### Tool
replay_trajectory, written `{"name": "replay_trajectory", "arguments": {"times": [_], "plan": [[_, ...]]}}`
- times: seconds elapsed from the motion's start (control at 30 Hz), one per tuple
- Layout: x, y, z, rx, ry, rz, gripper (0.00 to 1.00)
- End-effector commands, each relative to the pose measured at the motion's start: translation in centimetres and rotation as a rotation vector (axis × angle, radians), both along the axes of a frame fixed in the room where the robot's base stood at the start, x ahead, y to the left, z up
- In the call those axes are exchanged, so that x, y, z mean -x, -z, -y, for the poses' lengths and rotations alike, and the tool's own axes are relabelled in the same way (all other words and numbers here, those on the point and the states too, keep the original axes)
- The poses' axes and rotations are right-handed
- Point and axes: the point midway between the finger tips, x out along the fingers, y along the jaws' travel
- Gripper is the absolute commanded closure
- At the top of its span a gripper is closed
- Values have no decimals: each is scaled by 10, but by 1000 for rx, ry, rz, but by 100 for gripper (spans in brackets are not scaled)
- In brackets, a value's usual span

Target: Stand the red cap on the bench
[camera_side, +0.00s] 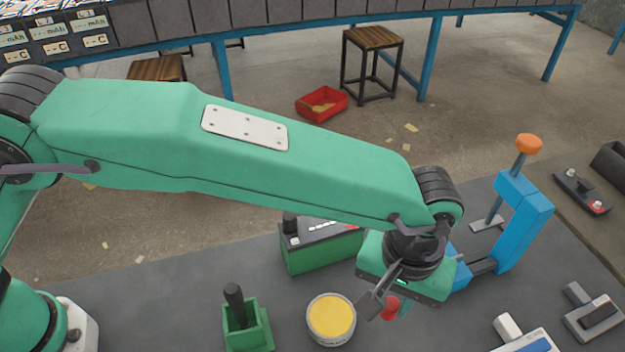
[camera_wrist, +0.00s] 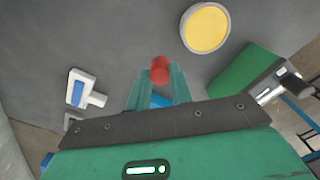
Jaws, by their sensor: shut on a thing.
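The red cap (camera_side: 390,308) is a small red round piece between the fingers of my gripper (camera_side: 388,302). In the wrist view the red cap (camera_wrist: 159,69) sits at the tips of the two green fingers of my gripper (camera_wrist: 159,80), which are shut on it. In the side view the cap is low over the dark grey bench (camera_side: 180,315), right of a yellow-topped round tin. Whether the cap touches the bench cannot be told. Part of the cap is hidden by the fingers.
The yellow-topped tin (camera_side: 331,317) stands close left of my gripper. A green battery (camera_side: 315,255) lies behind, a green holder with a black handle (camera_side: 248,328) at left. A blue frame with an orange knob (camera_side: 525,215) stands right. White-and-blue (camera_side: 527,342) and grey (camera_side: 594,314) devices lie front right.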

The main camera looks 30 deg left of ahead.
Motion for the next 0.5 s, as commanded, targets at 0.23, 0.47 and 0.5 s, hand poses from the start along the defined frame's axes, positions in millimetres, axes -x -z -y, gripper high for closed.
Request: {"name": "replay_trajectory", "arguments": {"times": [0.23, 0.47, 0.5], "plan": [[-40, 25, -7, -2, -3, -1, 98], [-75, 46, -13, -1, -2, -1, 98], [-80, 50, -14, -1, -2, -1, 98]]}}
